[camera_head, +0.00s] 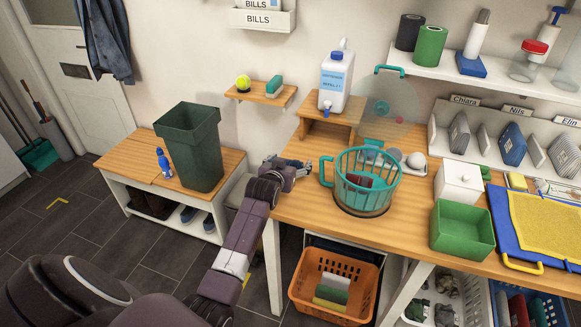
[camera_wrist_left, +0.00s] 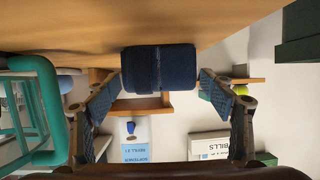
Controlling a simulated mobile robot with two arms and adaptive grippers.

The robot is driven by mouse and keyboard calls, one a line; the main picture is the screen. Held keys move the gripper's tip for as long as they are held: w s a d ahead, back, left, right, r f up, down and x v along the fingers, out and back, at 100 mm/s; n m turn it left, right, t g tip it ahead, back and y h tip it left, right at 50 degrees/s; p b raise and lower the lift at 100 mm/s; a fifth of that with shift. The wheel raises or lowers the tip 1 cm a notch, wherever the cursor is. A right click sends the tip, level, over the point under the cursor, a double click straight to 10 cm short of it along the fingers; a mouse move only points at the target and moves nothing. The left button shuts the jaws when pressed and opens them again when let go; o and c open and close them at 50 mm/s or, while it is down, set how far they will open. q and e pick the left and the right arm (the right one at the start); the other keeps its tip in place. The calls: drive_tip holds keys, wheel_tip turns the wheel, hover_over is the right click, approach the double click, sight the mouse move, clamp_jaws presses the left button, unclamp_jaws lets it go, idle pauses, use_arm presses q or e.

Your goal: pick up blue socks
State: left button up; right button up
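The blue socks (camera_wrist_left: 160,68), a dark navy rolled bundle, lie at the wooden table surface in the left wrist view. My left gripper (camera_wrist_left: 157,95) is open, with one finger on each side of the socks. A gap shows between each finger and the bundle, so it is not gripped. In the head view my left gripper (camera_head: 299,165) is at the table's left edge, beside the teal basket. There the socks cannot be told clearly from the fingers. My right gripper is not in view.
The teal round basket (camera_head: 347,193) stands close to the right of my left gripper, with a dark red item inside. A green bin (camera_head: 191,148) stands on the low bench to the left. A green box (camera_head: 462,230) and white box (camera_head: 458,184) are farther right.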

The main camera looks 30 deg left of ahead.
use_arm(q)
drive_tip(key=c, duration=1.1)
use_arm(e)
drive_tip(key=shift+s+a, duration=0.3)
use_arm(q)
drive_tip(key=shift+c, duration=0.2)
